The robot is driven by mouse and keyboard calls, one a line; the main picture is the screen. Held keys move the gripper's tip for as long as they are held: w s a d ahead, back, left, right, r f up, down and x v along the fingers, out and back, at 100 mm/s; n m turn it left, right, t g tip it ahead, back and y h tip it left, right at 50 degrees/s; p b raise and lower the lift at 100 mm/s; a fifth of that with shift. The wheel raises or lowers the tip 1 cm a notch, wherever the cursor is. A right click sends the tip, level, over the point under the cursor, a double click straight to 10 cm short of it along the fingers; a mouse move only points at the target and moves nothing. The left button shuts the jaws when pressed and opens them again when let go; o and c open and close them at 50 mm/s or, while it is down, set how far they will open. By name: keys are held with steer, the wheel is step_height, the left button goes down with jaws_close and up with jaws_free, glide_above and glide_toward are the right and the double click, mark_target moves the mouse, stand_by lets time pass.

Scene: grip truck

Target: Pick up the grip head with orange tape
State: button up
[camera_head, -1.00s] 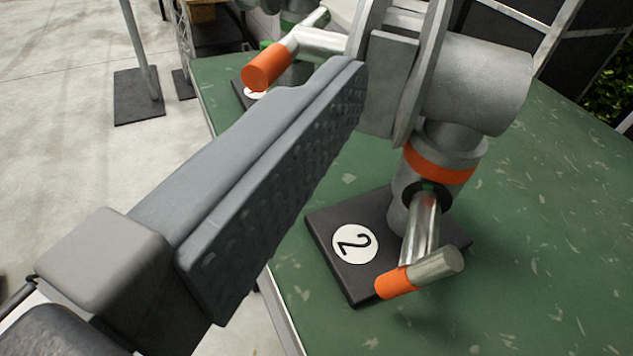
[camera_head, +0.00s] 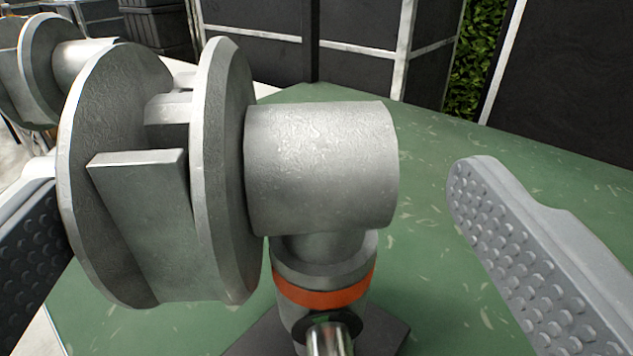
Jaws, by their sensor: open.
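The grip head (camera_head: 320,165) with an orange tape band (camera_head: 322,292) stands upright in the middle of the head camera view. It has grey metal discs on its left and a thick cylinder on its right. Its lower end is on a black base plate (camera_head: 385,333), partly cut off by the bottom edge. My gripper (camera_head: 255,210) is open, with one dimpled jaw at the far left and the other at the right. The grip head lies between the jaws in the picture. The right jaw is clear of the cylinder. The left jaw is partly hidden behind the discs.
The green table top (camera_head: 430,270) has free room right of the head and behind it. Another grey grip head (camera_head: 45,65) shows at the upper left. Black cases (camera_head: 355,45) with light edges and a leafy patch (camera_head: 470,60) are at the back.

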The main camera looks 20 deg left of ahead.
mark_target(270, 126)
steer(key=x, duration=0.3)
steer(key=b+x, duration=0.1)
steer(key=x, duration=0.1)
steer(key=shift+r, duration=0.35)
steer(key=c, duration=1.8)
steer(key=shift+r, duration=0.15)
